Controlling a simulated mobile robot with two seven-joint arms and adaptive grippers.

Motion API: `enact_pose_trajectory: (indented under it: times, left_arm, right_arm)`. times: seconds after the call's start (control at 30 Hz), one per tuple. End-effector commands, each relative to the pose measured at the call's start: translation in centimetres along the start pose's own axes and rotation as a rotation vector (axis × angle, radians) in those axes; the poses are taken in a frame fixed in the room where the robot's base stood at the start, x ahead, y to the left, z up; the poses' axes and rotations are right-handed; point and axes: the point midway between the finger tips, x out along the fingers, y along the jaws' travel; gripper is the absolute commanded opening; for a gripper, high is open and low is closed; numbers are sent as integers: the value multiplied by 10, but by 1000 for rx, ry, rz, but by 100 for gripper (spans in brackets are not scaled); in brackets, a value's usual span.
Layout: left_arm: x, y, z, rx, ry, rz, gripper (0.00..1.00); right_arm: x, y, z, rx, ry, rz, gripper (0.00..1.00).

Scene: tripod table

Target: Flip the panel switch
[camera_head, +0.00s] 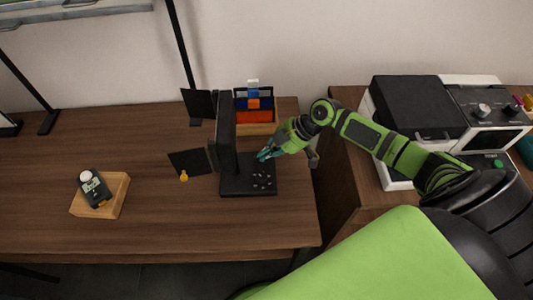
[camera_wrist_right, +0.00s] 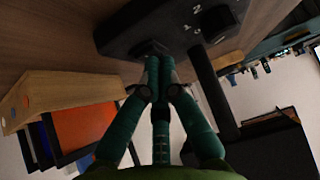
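A black device stands on the wooden table in the head view, with a flat base panel (camera_head: 240,187) bearing several small light marks and a tall upright part (camera_head: 225,130) at its left. My right gripper (camera_head: 264,155) reaches in from the right, its teal fingers low over the back of the base. In the right wrist view the fingertips (camera_wrist_right: 159,62) are together, close against the edge of the black panel (camera_wrist_right: 150,22), which shows white numerals and a round knob. The switch itself is not clear; the fingers may hide it. My left gripper is not in view.
An organizer box (camera_head: 260,128) with blue and orange items stands just behind the device. A wooden block (camera_head: 117,197) with a small meter (camera_head: 95,190) lies at the left. A white and black machine (camera_head: 418,105) stands on the right cabinet. The front of the table is clear.

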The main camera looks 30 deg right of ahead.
Motion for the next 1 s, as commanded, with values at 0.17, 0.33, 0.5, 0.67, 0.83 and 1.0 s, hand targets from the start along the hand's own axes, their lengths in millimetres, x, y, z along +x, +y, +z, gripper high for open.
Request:
enact_pose_trajectory:
  times: [0.17, 0.33, 0.5, 0.67, 0.83, 1.0]
  left_arm:
    - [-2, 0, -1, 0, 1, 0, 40]
    - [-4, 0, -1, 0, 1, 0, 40]
    - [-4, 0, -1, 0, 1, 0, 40]
    - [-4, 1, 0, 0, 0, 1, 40]
    - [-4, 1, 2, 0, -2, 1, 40]
    - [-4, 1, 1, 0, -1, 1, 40]
  right_arm:
    - [2, 0, -7, -1, 1, -1, 0]
    - [5, 0, -14, -1, 0, -1, 0]
    - [6, 0, -15, 0, 0, 0, 0]
    - [6, 0, -14, 0, 0, 0, 0]
    - [-6, 1, -14, -1, -2, 2, 0]
    - [-39, 0, -12, 0, -5, 2, 0]
